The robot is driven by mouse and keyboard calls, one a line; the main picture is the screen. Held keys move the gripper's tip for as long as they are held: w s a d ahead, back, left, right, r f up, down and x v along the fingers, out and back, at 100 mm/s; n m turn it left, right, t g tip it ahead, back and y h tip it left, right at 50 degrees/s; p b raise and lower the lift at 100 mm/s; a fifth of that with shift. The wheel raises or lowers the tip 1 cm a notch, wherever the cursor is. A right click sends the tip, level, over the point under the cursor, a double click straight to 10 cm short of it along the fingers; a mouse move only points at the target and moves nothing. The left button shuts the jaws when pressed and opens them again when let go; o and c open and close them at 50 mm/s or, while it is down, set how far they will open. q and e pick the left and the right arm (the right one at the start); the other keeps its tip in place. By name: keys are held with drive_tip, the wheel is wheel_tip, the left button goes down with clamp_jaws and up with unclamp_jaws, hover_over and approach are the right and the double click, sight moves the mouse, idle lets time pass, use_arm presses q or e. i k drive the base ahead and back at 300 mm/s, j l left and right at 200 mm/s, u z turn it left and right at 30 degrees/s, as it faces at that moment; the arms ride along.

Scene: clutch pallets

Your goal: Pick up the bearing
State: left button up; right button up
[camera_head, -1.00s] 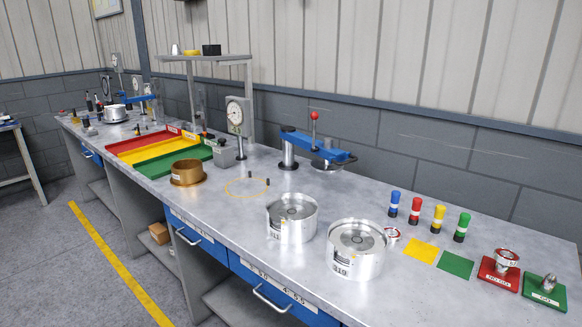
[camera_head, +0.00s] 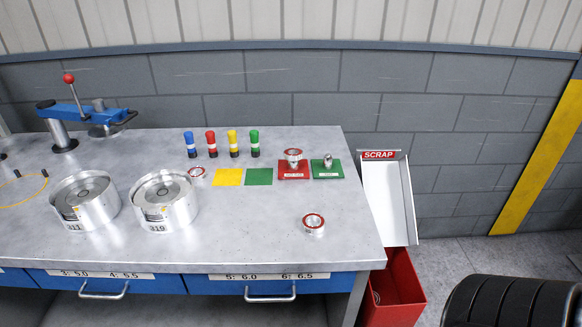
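Several ring-shaped metal parts with red faces look like bearings. One ring (camera_head: 314,224) lies alone on the grey bench top near its right front. A second ring (camera_head: 197,173) lies left of the yellow square. A third ring (camera_head: 293,155) sits raised on the red plate (camera_head: 293,174). I cannot tell which one the task means. Neither of my grippers is in view.
Two metal housings (camera_head: 85,202) (camera_head: 164,203) stand on the bench's left part. Several coloured cylinders (camera_head: 232,144) stand behind flat yellow (camera_head: 229,177) and green (camera_head: 260,177) squares. A red scrap bin (camera_head: 398,291) stands beyond the bench's right end. Bench around the lone ring is clear.

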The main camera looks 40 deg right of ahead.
sight(290, 154)
drive_tip(key=z, duration=1.35)
